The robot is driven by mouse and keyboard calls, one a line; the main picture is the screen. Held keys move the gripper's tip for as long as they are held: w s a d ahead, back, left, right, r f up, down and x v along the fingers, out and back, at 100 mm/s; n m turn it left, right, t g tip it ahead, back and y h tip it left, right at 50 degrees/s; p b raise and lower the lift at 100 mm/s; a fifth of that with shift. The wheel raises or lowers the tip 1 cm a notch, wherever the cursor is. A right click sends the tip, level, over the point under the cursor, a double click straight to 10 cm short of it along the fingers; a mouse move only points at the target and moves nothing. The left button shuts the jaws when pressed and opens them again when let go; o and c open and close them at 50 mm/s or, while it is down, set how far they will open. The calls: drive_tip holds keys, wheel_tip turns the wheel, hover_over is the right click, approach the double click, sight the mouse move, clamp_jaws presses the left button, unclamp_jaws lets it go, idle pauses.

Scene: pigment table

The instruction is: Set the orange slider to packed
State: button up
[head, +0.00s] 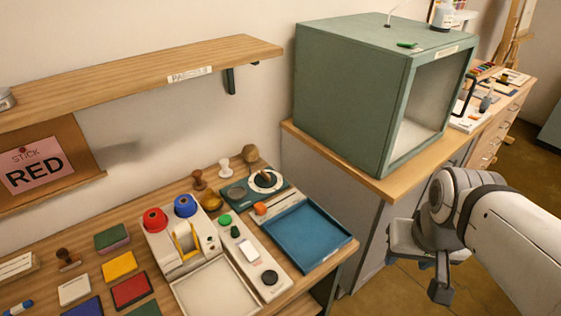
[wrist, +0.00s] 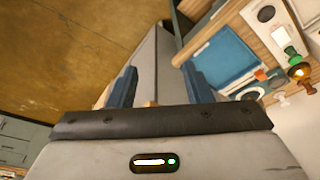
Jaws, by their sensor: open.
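The orange slider (head: 260,208) is a small orange knob on a pale strip along the left edge of a blue tray (head: 306,234). A small orange spot that looks like the same knob (wrist: 260,75) shows in the wrist view beside the tray (wrist: 222,62). I cannot read any mark for packed. My gripper (head: 420,268) is over the floor, right of the table and well apart from the slider. Its two blue fingers (wrist: 160,92) are spread in the wrist view, with nothing between them.
A green box (head: 350,95) with an open front stands on a cabinet behind the tray. A white panel (head: 243,250) with buttons lies left of the tray. A wooden shelf (head: 130,72) hangs above.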

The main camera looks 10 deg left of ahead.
drive_tip(key=shift+o, duration=0.2)
drive_tip(key=w+a+r+n+g, duration=0.1)
drive_tip(key=w+a, duration=0.3)
drive_tip(key=w, duration=0.6)
drive_tip(key=shift+a+r+n, duration=0.3)
drive_tip(key=shift+a+n, duration=0.1)
drive_tip(key=shift+n, duration=0.3)
drive_tip(key=n+g+p, duration=0.2)
drive_tip(key=n, duration=0.5)
hover_over(260, 206)
wheel_tip(260, 206, down, 18)
drive_tip(key=shift+w+d+r, duration=0.1)
drive_tip(key=shift+w+r, duration=0.05)
drive_tip(key=shift+f, duration=0.35)
wheel_tip(260, 206, down, 7)
drive_tip(key=shift+f+p, duration=0.2)
drive_tip(key=shift+p, duration=0.45)
drive_tip(key=shift+c, duration=0.6)
clamp_jaws()
